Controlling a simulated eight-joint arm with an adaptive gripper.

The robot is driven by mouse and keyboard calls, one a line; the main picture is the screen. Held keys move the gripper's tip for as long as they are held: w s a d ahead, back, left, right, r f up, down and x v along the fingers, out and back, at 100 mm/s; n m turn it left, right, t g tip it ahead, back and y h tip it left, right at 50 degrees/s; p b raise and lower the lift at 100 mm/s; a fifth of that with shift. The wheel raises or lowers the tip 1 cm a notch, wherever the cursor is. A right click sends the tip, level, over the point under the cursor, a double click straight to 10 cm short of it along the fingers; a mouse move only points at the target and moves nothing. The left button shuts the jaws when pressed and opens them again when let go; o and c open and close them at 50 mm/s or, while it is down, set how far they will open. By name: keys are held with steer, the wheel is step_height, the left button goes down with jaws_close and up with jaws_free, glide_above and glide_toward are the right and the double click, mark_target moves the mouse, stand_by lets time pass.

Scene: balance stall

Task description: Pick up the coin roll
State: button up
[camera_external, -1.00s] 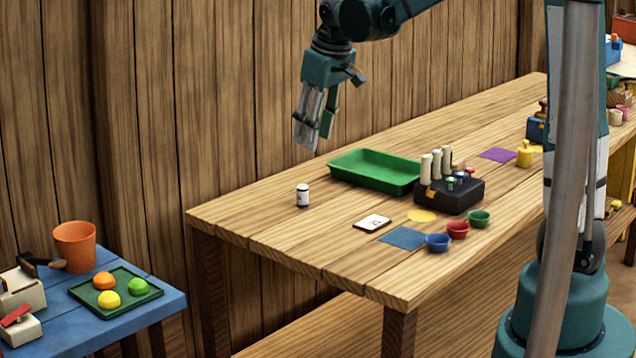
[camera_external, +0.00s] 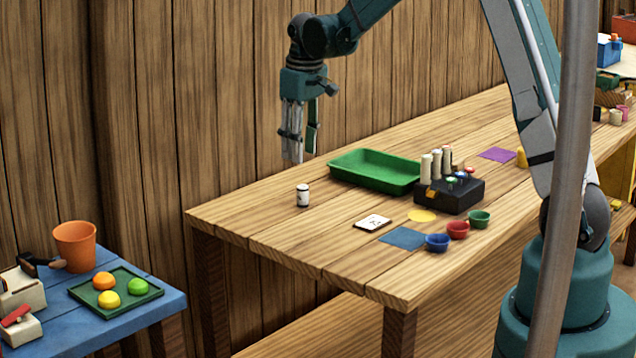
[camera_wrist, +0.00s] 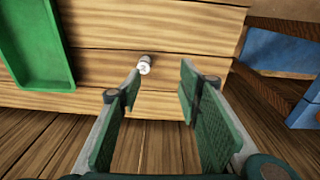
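The coin roll looks to be the small white cylinder with dark bands (camera_external: 303,195) standing upright near the left end of the wooden table. In the wrist view the coin roll (camera_wrist: 144,65) is seen from above, ahead of the fingertips and nearer the left finger. My gripper (camera_external: 296,158) is above the table's far left part, pointing down, above the coin roll and apart from it. In the wrist view my gripper (camera_wrist: 160,72) is open, with nothing between its green-padded fingers.
A green tray (camera_external: 345,172) lies right of the coin roll. A black block with white pegs (camera_external: 460,200), a white card (camera_external: 373,223) and small coloured bowls (camera_external: 458,230) are farther right. A blue side table (camera_external: 172,303) stands at left. The wood around the roll is clear.

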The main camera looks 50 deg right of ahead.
steer(key=p, duration=0.2)
glide_above(303, 186)
steer(key=shift+g, duration=0.4)
steer(key=f, duration=0.5)
steer(key=shift+a, duration=0.3)
steer(key=shift+f+b, duration=0.4)
steer(key=shift+f, duration=0.95)
steer(key=shift+d+f+b, duration=0.15)
steer(key=shift+f, duration=1.15)
steer(key=shift+d+f+b, duration=0.1)
steer(key=shift+f+b, duration=0.05)
steer(key=shift+f, duration=1.15)
steer(key=c, duration=1.1)
